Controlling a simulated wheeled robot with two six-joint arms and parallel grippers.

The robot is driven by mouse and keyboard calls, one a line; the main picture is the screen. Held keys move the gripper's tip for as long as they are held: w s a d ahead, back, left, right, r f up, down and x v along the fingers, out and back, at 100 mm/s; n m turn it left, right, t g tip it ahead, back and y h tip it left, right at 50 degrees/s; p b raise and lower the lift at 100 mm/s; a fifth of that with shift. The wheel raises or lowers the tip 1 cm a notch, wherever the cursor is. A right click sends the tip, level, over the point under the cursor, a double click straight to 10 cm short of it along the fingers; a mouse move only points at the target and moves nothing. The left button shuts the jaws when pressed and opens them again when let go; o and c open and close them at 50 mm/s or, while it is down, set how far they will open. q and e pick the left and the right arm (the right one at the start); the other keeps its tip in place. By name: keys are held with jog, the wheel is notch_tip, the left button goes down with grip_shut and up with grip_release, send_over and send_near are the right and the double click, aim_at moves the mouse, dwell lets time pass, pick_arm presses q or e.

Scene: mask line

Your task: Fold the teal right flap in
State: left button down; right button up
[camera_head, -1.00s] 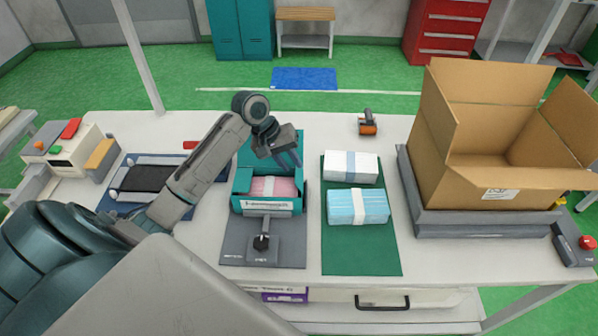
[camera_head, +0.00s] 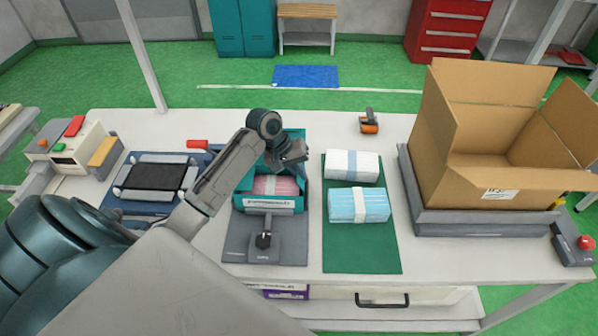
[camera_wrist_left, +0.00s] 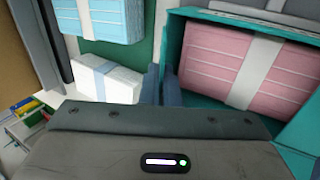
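The teal carton (camera_head: 300,200) stands open on a grey fixture, with its back lid raised. A pink mask pack (camera_head: 268,185) with a pale band lies inside; it also shows in the left wrist view (camera_wrist_left: 210,60). The carton's teal side wall (camera_wrist_left: 173,45) shows there beside the fingers. The right flap is mostly hidden behind my gripper in the head view. My left gripper (camera_head: 303,168) is at the carton's right edge, fingers pointing down. In the wrist view its two fingers (camera_wrist_left: 161,85) are close together and seem to hold nothing. My right gripper is not in view.
A green mat (camera_head: 362,255) right of the carton bears a white pack (camera_head: 340,165) and a blue pack (camera_head: 345,205). A large open cardboard box (camera_head: 490,130) stands at the right. A black-topped device (camera_head: 158,178) lies at the left. An orange-and-black tool (camera_head: 369,126) is behind the mat.

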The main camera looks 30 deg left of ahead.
pick_arm(q)
jog(key=shift+s+a+t+h+p, duration=0.25)
jog(key=shift+t+h+p, duration=0.15)
jog(key=shift+h+p, duration=0.3)
jog(key=shift+a+f+h, duration=0.1)
jog(key=shift+f+h, duration=0.1)
jog(key=shift+h, duration=0.1)
jog(key=shift+a+f+t+h, duration=0.1)
jog(key=shift+f+t+h, duration=0.05)
jog(key=shift+t+h, duration=0.2)
jog(key=shift+s+a+f+t+h, duration=0.15)
jog(key=shift+f+t+h, duration=0.15)
jog(key=shift+t+h, duration=0.2)
jog(key=shift+h+b, duration=0.35)
jog(key=shift+b, duration=0.1)
jog(key=shift+r+t, duration=0.1)
jog(key=shift+t, duration=0.25)
jog(key=c, duration=1.6)
grip_release()
jog(key=shift+c, duration=0.2)
